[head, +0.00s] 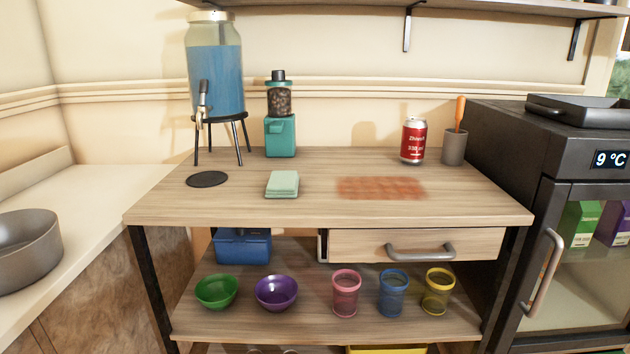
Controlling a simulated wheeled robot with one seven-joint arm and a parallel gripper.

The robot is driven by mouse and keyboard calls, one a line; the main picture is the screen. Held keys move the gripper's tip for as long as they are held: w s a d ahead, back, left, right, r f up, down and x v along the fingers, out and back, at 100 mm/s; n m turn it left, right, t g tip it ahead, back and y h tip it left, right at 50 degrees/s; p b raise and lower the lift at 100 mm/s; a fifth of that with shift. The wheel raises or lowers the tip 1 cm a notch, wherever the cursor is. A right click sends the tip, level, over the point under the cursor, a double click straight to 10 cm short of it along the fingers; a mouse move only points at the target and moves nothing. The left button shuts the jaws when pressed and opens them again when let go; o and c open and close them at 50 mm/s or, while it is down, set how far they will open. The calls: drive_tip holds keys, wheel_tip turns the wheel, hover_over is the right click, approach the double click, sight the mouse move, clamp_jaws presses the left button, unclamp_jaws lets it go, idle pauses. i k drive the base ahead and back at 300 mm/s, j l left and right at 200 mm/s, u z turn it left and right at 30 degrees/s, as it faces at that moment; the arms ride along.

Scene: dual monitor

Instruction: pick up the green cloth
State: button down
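The green cloth (282,184) is pale green and folded into a small flat square. It lies on the wooden table top (320,208), left of the middle and near the front edge. It is fully visible with nothing on top of it. My gripper is not in view.
Left of the cloth lies a black disc (207,179), with a water dispenser (216,70) on a stand behind. A teal grinder (280,125) stands behind the cloth. A reddish stain (380,188) is to its right. A red can (412,140) stands farther back. A drawer (415,246) is below.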

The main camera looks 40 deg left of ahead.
sight(281, 184)
drive_tip(key=j+u, duration=0.1)
drive_tip(key=u, duration=1.65)
